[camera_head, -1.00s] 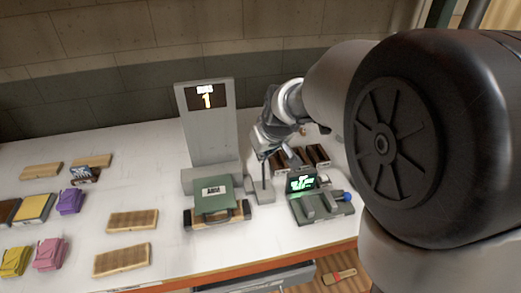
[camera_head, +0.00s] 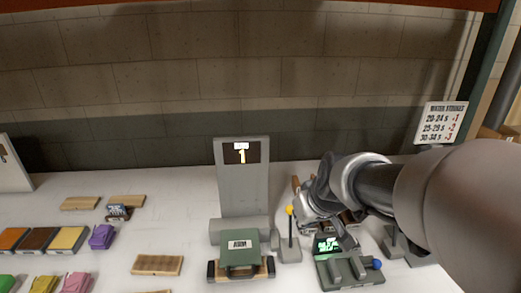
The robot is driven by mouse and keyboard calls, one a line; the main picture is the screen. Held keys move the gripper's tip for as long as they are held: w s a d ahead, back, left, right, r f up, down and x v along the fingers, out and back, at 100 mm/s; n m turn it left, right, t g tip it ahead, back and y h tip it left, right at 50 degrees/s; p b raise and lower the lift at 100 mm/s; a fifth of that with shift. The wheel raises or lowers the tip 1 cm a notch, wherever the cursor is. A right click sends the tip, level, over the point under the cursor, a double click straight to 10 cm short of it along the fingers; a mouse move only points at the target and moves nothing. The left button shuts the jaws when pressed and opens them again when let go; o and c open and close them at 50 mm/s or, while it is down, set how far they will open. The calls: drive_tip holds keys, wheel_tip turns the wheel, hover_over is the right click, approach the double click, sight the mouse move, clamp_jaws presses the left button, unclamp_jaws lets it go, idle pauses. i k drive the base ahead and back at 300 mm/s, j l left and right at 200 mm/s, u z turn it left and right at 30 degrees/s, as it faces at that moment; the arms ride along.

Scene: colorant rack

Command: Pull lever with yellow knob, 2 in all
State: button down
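The yellow knob (camera_head: 290,210) tops a thin upright lever (camera_head: 290,238) on a small grey base. The lever stands at the right side of a grey machine (camera_head: 240,190), whose dark screen (camera_head: 242,153) shows a 1. A green block labelled ARM (camera_head: 240,254) sits in front of that machine. My gripper (camera_head: 345,238) is just right of the lever, apart from the knob, above a small device with a green-lit display (camera_head: 327,245). Its fingers are small and partly hidden, so their opening is unclear.
A device with a blue knob (camera_head: 377,264) stands below my gripper. Another grey lever (camera_head: 393,238) stands to the right, near my arm. Wooden boards (camera_head: 157,265) and coloured bundles (camera_head: 102,237) lie left. A WATER STROKES sign (camera_head: 444,122) is at the back right.

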sight(289, 208)
drive_tip(key=i+j+z, duration=0.25)
drive_tip(key=z, duration=0.15)
drive_tip(key=i+j+z, duration=0.2)
drive_tip(key=z, duration=0.15)
drive_tip(key=j, duration=0.1)
